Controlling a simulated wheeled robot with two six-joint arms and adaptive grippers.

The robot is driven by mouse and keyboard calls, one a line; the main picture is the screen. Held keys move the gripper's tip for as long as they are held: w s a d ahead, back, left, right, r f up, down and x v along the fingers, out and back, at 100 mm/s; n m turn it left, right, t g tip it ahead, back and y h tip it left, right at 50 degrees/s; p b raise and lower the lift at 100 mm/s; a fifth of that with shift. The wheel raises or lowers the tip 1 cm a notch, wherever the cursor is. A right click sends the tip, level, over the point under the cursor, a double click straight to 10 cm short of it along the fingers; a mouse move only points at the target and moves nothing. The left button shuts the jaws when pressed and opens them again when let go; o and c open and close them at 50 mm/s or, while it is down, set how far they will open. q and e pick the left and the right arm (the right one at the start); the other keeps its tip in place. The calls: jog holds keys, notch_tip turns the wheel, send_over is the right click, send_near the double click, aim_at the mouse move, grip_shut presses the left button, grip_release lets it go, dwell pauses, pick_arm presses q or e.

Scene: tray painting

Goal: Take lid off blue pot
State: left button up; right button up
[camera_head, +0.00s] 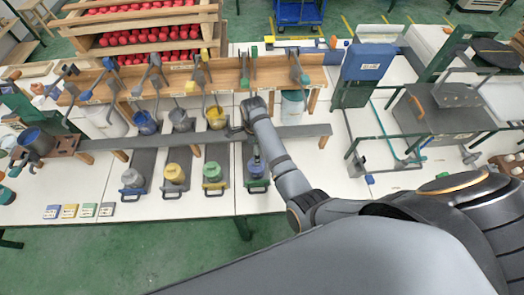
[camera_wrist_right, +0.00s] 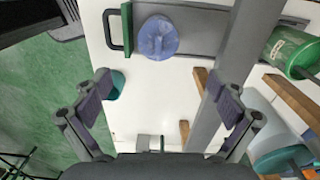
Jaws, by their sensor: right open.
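In the right wrist view, a round blue lid with a raised grip (camera_wrist_right: 157,38) sits at the upper middle, on a dark slide with a green handle frame. It seems to be the blue-topped pot (camera_head: 257,168) at the right end of the front row in the head view; the lid hides any pot body in the wrist view. My right gripper (camera_wrist_right: 165,98) is open and empty, its fingers apart over white table, beside the blue lid and not touching it. My forearm partly covers this area in the head view. My left gripper is not in view.
Pots with grey, yellow (camera_head: 174,173) and green (camera_head: 212,172) tops stand left of the blue one. A grey rail (camera_head: 110,144) runs behind them. A wooden rack with hanging tools stands further back. A teal-lidded container (camera_wrist_right: 282,160) is at the wrist view's lower right.

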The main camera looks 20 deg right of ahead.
jog(key=f, duration=0.2)
jog(key=f+b, duration=0.1)
jog(key=shift+s+a+f, duration=0.3)
jog(key=shift+s+a, duration=0.05)
jog(key=shift+w+d+f, duration=0.1)
jog(key=shift+f, duration=0.25)
jog(key=shift+w+d+f, duration=0.1)
jog(key=shift+w+f, duration=0.05)
jog(key=shift+w+d+f, duration=0.1)
jog(key=shift+f, duration=0.05)
jog(key=shift+f+b, duration=0.8)
jog(key=shift+b, duration=0.4)
jog(key=f+b, duration=0.1)
jog(key=b, duration=0.1)
jog(key=f+b, duration=0.2)
jog(key=shift+s+f, duration=0.2)
jog(key=shift+f, duration=0.1)
jog(key=shift+r, duration=0.25)
jog(key=c, duration=0.4)
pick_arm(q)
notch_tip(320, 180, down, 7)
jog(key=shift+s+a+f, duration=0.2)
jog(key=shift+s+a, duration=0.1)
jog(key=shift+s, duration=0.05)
pick_arm(e)
jog(key=shift+s, duration=0.1)
grip_shut()
